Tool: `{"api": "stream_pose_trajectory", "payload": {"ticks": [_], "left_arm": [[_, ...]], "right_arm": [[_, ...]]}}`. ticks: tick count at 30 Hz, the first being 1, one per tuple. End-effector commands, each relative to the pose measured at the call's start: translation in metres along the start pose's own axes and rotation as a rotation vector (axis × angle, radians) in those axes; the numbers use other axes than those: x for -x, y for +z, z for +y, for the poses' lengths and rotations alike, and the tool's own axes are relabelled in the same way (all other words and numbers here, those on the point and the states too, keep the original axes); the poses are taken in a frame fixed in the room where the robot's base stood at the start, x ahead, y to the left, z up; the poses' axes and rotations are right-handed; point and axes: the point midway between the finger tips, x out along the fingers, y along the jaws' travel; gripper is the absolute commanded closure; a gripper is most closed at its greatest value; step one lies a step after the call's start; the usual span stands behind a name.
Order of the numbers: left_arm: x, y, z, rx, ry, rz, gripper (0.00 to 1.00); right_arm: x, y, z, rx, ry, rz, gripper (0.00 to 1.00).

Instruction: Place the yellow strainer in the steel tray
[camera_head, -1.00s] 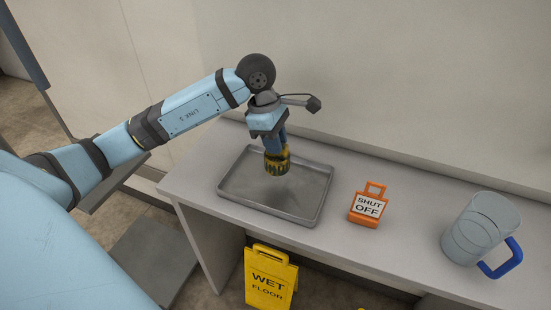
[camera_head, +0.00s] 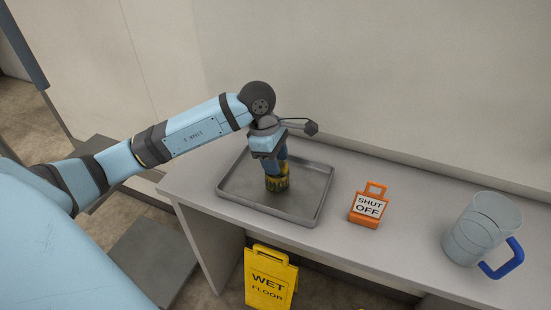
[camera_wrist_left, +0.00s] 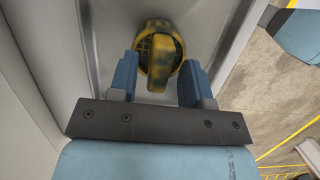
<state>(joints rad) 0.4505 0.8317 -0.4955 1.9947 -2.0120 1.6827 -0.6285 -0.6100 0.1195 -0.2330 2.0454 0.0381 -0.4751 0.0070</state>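The yellow strainer (camera_head: 277,180), worn and dark-patched, is upright over the middle-left of the steel tray (camera_head: 287,217). It is at or very close to the tray floor; I cannot tell whether it touches. The lower side of the strainer is hidden there. My right gripper is not in view.
A clear jug (camera_head: 480,230) with a blue handle stands farther right. A wall runs behind. A yellow wet-floor sign (camera_head: 270,277) stands below the counter's front edge.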

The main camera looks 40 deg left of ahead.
Motion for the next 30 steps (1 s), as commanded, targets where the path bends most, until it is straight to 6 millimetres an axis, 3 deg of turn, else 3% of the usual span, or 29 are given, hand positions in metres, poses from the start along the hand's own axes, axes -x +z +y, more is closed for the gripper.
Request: {"api": "stream_pose_trajectory", "payload": {"ticks": [11, 14, 24, 30], "left_arm": [[0.006, 0.001, 0.0, 0.0, 0.001, 0.0, 0.54], [0.02, 0.001, 0.001, 0.0, 0.004, 0.0, 0.54], [0.092, 0.001, 0.001, 0.0, 0.004, 0.0, 0.54], [0.118, 0.001, 0.001, 0.0, 0.002, 0.0, 0.54]], "right_arm": [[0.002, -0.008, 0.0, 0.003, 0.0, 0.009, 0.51], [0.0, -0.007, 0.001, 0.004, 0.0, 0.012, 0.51], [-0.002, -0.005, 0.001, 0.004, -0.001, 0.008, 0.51], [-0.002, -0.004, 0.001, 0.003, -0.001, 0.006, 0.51]]}}
